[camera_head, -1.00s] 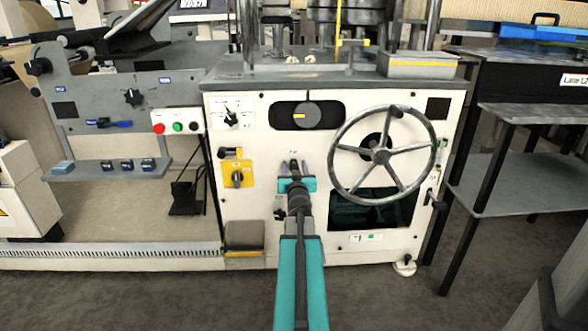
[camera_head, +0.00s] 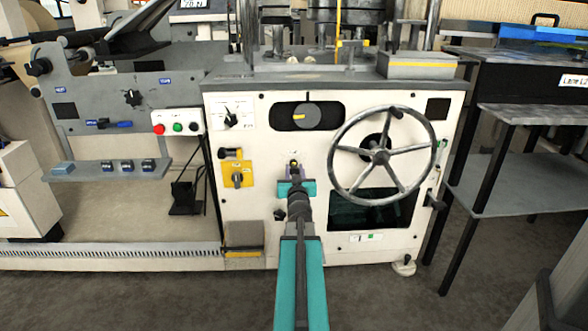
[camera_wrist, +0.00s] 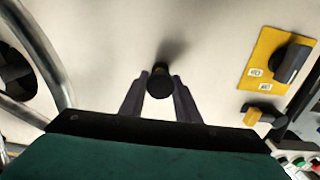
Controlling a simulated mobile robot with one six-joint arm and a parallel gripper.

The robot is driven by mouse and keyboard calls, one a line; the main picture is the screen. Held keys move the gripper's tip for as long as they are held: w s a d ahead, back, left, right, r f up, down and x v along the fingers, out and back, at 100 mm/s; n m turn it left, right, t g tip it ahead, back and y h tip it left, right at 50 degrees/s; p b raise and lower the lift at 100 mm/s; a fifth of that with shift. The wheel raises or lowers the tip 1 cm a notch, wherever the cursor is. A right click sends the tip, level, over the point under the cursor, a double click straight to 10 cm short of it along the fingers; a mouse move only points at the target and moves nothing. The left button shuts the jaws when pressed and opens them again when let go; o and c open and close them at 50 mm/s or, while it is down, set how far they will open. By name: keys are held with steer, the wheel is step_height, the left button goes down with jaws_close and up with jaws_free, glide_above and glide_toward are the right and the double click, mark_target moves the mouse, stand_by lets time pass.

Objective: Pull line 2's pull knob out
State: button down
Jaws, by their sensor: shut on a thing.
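The pull knob (camera_wrist: 159,83) is a small round black knob on the cream front panel in the wrist view, between my two finger tips. In the head view it is a tiny dark spot at the tips, mostly hidden by my gripper. My gripper (camera_head: 294,168) is in front of the panel, left of the handwheel, with its fingers drawn in and shut on the knob. Both dark fingers flank the knob in the wrist view. The lettering near the knob is too small to read. How far the knob stands out from the panel is hard to tell.
A large spoked handwheel (camera_head: 380,157) stands out just right of my gripper. A yellow plate with a rotary switch (camera_head: 238,175) is to the left. A black dial (camera_head: 306,116) is above. Red and green buttons (camera_head: 178,127) sit further left.

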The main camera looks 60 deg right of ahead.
mark_target(294, 171)
steer(key=shift+s+a+f, duration=0.15)
steer(key=shift+s+a, duration=0.3)
steer(key=shift+s, duration=0.05)
steer(key=c, duration=1.5)
jaws_free()
steer(key=shift+o, duration=0.7)
steer(key=shift+a, duration=0.2)
steer(key=shift+p+v, duration=0.3)
steer(key=shift+v, duration=0.8)
steer(key=shift+s+a+r+p, duration=0.1)
steer(key=shift+a+r+p, duration=0.05)
steer(key=shift+r+p, duration=0.15)
steer(key=shift+p, duration=0.65)
